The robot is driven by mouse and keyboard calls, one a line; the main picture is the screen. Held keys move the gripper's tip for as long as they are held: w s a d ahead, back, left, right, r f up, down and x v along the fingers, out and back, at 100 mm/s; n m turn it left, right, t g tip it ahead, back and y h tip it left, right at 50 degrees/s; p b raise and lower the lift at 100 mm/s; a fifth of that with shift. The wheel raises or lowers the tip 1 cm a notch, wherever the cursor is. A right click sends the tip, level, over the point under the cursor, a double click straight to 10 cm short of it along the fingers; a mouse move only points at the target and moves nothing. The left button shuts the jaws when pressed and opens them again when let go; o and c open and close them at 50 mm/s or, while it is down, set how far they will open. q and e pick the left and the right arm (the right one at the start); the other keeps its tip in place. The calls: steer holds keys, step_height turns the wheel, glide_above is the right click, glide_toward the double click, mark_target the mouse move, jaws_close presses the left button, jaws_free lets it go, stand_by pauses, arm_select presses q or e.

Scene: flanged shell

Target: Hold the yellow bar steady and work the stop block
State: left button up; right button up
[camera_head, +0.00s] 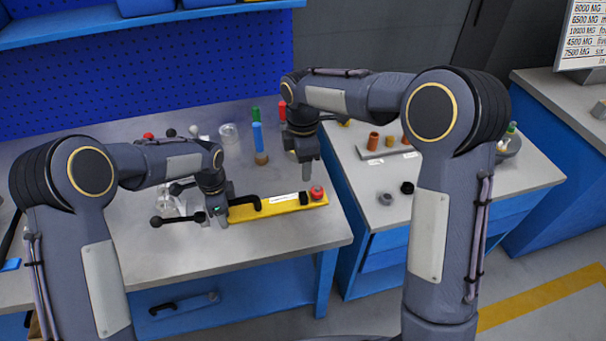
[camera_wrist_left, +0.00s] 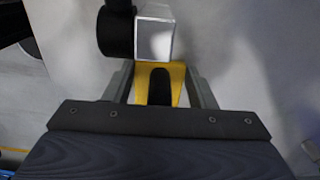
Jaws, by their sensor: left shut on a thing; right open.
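The yellow bar (camera_head: 282,208) lies near the front edge of the left bench, with a black handle (camera_head: 246,202), a white label, a small dark block (camera_head: 303,198) and a red knob (camera_head: 317,192) on top. The dark block looks like the stop block. My left gripper (camera_head: 221,215) is shut at the bar's left end; in the left wrist view its fingers stand either side of the yellow bar (camera_wrist_left: 142,86) and a black part on it. My right gripper (camera_head: 307,176) is open and empty above the bar's right end, apart from the dark block. Its fingertips are small here.
Clear glass-like items and black-knobbed levers (camera_head: 176,215) stand left of the bar. A blue cylinder (camera_head: 259,138) and a clear jar (camera_head: 229,133) stand behind. A gap separates the left bench from the right one, which holds a grey tray (camera_head: 385,153) and black rings (camera_head: 407,187).

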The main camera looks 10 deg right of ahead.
steer(key=shift+r, duration=0.5)
arm_select(q)
steer(key=o, duration=1.5)
steer(key=shift+r, duration=0.15)
